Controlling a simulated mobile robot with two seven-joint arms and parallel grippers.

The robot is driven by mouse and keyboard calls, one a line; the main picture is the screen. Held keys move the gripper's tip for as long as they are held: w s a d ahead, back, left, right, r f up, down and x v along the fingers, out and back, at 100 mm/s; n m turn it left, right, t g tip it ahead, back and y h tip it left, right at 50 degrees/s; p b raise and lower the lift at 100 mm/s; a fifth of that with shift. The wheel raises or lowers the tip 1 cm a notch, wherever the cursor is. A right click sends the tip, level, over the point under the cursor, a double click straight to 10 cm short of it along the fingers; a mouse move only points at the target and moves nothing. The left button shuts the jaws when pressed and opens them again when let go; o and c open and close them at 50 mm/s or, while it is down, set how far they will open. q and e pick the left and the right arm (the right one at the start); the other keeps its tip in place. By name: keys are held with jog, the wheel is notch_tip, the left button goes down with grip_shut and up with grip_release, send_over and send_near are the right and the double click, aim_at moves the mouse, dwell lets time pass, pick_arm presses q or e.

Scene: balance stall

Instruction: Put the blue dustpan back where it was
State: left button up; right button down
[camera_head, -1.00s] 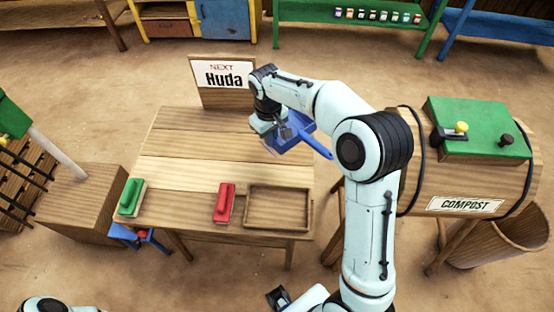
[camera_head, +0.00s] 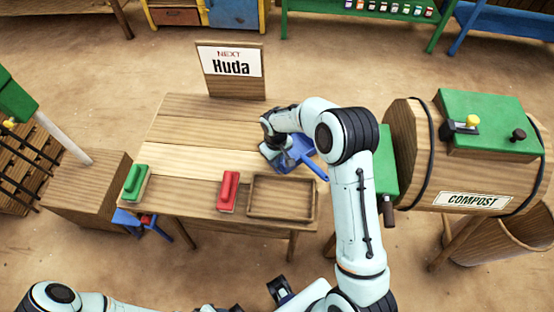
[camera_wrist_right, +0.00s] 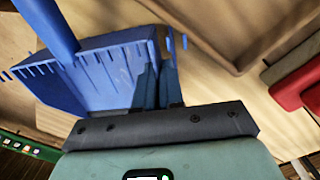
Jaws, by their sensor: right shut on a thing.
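The blue dustpan (camera_head: 302,150) is over the right part of the wooden table (camera_head: 190,130), just behind the shallow tray. Its handle points toward the lower right. My right gripper (camera_head: 272,153) is shut on the dustpan at its left side. In the right wrist view the dark fingers (camera_wrist_right: 156,86) are at the edge of the blue pan (camera_wrist_right: 95,80), and the handle rises to the upper left. I cannot tell whether the pan touches the table.
A wooden tray (camera_head: 283,215) lies at the table's front right; a red brush (camera_head: 229,191) is left of it. A green brush (camera_head: 136,182) is at the front left corner. The "Huda" sign (camera_head: 231,75) stands behind, the compost barrel (camera_head: 415,150) right. The table's middle is clear.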

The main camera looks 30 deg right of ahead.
jog(key=shift+f, duration=0.3)
jog(key=c, duration=1.3)
grip_release()
jog(key=shift+o, duration=0.2)
notch_tip(320, 180, up, 12)
jog(key=shift+a+r+p, duration=0.15)
jog(key=shift+a+p, duration=0.1)
jog(key=shift+p, duration=0.05)
